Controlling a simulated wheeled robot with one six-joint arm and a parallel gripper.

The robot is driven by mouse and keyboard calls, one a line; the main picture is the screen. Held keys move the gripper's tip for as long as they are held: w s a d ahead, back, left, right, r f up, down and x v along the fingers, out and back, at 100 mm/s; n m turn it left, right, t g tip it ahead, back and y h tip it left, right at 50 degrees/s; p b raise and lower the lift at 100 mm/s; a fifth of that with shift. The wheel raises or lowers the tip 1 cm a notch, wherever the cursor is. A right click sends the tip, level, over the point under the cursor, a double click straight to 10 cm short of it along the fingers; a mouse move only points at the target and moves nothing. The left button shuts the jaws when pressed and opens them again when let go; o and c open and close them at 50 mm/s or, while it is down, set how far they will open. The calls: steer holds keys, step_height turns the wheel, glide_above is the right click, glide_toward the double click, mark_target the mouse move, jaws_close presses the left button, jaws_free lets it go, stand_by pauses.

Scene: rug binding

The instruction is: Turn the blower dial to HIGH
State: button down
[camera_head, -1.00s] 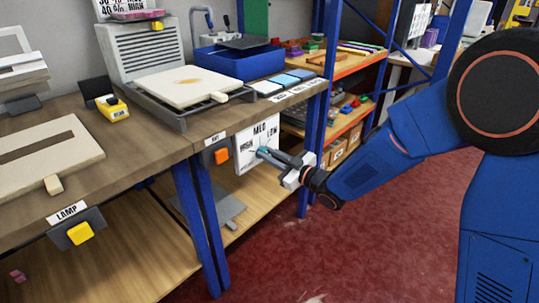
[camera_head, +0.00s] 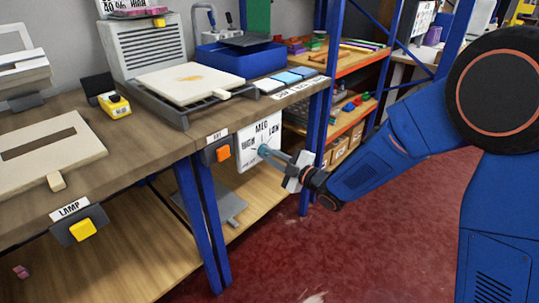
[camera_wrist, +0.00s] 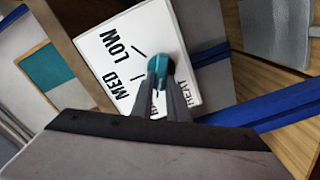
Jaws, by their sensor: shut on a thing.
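The blower dial is a small teal knob (camera_wrist: 160,71) on a white panel (camera_wrist: 176,22) marked LOW, MED and HIGH. In the head view the panel (camera_head: 251,163) hangs below the bench's front edge, and the dial (camera_head: 262,150) shows at its middle. My gripper (camera_wrist: 162,72) is shut on the dial, with one finger on each side. In the head view my gripper (camera_head: 266,152) reaches the panel from the right. In the wrist view the HIGH mark is mostly hidden by the fingers. I cannot tell which mark the dial points to.
An orange button (camera_head: 223,154) sits just left of the panel, and a yellow button (camera_head: 83,229) under the LAMP label is further left. A blue bench leg (camera_head: 203,225) stands below. Red floor is clear.

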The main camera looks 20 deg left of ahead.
stand_by(0.4)
steer(key=c, duration=1.7)
jaws_free()
steer(key=shift+s+d, duration=0.1)
steer(key=shift+d, duration=0.05)
steer(key=v, duration=1.7)
steer(key=shift+d, duration=0.1)
